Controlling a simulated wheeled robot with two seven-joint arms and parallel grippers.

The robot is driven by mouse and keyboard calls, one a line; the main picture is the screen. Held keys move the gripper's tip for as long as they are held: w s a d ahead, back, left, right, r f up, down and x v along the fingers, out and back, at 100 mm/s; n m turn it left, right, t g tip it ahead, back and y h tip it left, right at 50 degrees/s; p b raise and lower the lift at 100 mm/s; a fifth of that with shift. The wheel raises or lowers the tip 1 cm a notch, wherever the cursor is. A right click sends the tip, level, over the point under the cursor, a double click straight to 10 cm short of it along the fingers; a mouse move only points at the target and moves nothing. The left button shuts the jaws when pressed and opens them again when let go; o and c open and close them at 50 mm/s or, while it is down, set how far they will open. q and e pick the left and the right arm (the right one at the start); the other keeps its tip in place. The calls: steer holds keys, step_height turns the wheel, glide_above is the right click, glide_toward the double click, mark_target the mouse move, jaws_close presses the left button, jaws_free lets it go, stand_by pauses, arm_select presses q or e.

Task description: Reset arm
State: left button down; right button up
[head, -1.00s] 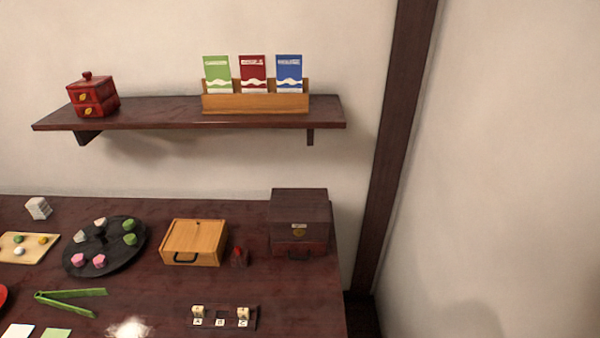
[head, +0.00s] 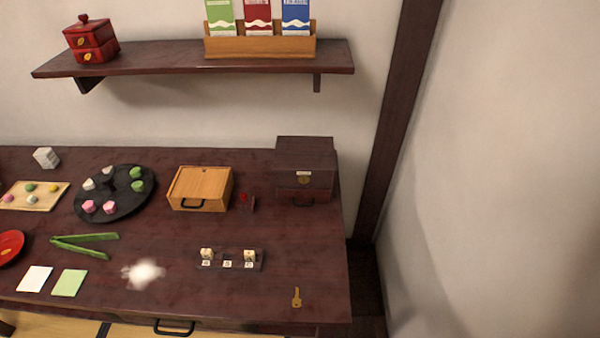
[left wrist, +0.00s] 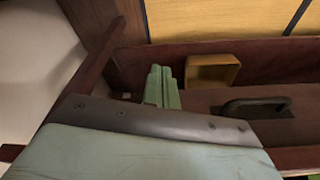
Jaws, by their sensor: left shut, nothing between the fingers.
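My left gripper (left wrist: 162,88) shows in the left wrist view as a pair of pale green fingers, shut with nothing between them. It is beside a dark wooden surface with a dark handle (left wrist: 258,106) to its right. I cannot tell whether the fingers touch the wood. Neither of my arms shows in the head view, and my right gripper is in neither view.
The dark table (head: 210,297) holds a black round tray (head: 122,206), a wooden box (head: 200,188), a dark chest (head: 305,170), green tongs (head: 85,245) and a brass key (head: 297,297). A shelf (head: 180,62) hangs above. A tan open-sided piece (left wrist: 212,72) is near my left fingers.

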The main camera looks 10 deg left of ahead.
arm_select(q)
steer(key=s+a+f+g, duration=0.1)
steer(key=s+a+f, duration=0.2)
steer(key=s+f, duration=1.3)
steer(key=shift+s+f, duration=0.35)
steer(key=shift+s, duration=0.25)
